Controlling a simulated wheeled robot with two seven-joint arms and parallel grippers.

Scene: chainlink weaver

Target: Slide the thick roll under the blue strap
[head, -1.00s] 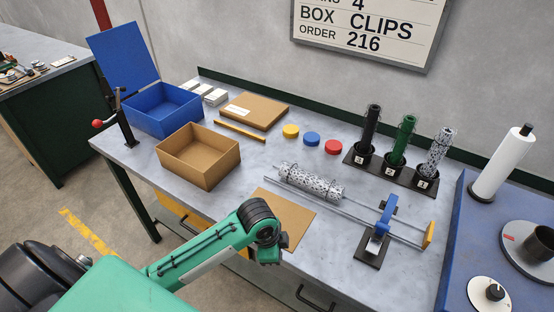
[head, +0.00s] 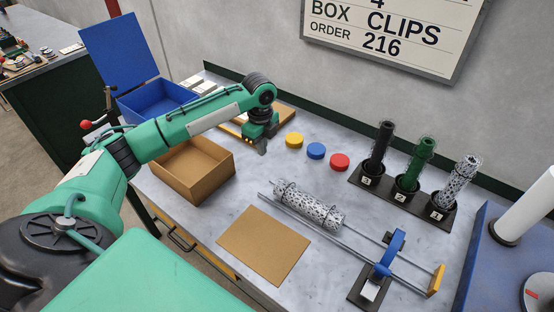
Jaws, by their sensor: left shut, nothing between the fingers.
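The thick roll (head: 308,206), a speckled black-and-white mesh cylinder, lies on two parallel metal rails (head: 350,240) at the middle of the bench. The blue strap (head: 391,250) stands as an arch over the rails on a black base, to the right of the roll and apart from it. My left gripper (head: 257,145) is shut and empty, fingers pointing down, above the bench behind the open cardboard box and well to the upper left of the roll. My right gripper is not in view.
An open cardboard box (head: 190,172) and a blue lidded box (head: 155,105) stand at left. Yellow (head: 294,140), blue (head: 316,151) and red (head: 339,161) discs lie behind the roll. A black rack (head: 401,194) holds three rolls. A brown sheet (head: 262,245) lies in front.

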